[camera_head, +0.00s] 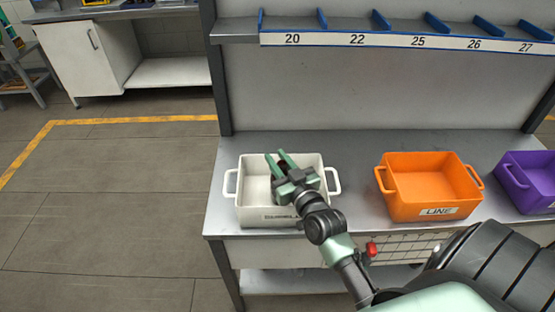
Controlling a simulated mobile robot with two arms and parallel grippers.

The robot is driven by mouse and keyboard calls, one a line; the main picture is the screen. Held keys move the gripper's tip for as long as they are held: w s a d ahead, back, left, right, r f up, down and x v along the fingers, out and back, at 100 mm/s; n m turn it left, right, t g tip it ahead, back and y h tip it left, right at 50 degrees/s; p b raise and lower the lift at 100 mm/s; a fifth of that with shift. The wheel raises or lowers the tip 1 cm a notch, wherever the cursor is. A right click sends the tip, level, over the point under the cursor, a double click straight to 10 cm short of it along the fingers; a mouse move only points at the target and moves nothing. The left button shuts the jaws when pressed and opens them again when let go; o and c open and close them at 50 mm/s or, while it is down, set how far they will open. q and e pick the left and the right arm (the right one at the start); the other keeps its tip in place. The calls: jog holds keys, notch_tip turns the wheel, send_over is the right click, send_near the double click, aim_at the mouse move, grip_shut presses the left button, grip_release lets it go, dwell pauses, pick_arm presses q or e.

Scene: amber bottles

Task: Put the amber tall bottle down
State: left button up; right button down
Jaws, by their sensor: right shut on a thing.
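My right gripper (279,161) is over the white crate (243,213) on the grey bench, its two green fingers pointing away from me. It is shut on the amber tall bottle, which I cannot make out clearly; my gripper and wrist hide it. Whether the bottle touches the crate floor cannot be told. The left part of the crate floor that shows is empty. My left gripper is not in view.
An orange crate (432,179) labelled LINE stands to the right, with a purple crate (528,178) beyond it. Both look empty. A shelf with numbered blue dividers (400,40) runs above the back of the bench. Bare bench (355,185) separates the white and orange crates.

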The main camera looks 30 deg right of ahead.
jog(key=c, duration=1.2)
grip_release()
jog(key=shift+f, duration=0.1)
jog(key=shift+r, duration=0.2)
jog(key=shift+s+a+b, duration=0.25)
jog(key=shift+s+b, duration=0.1)
jog(key=shift+s, duration=1.65)
jog(key=shift+s+a+b, duration=0.2)
jog(key=shift+s+b, duration=0.1)
jog(key=shift+s, duration=1.7)
jog(key=shift+s+a+b, duration=0.25)
jog(key=shift+s+b, duration=0.1)
jog(key=shift+s, duration=1.65)
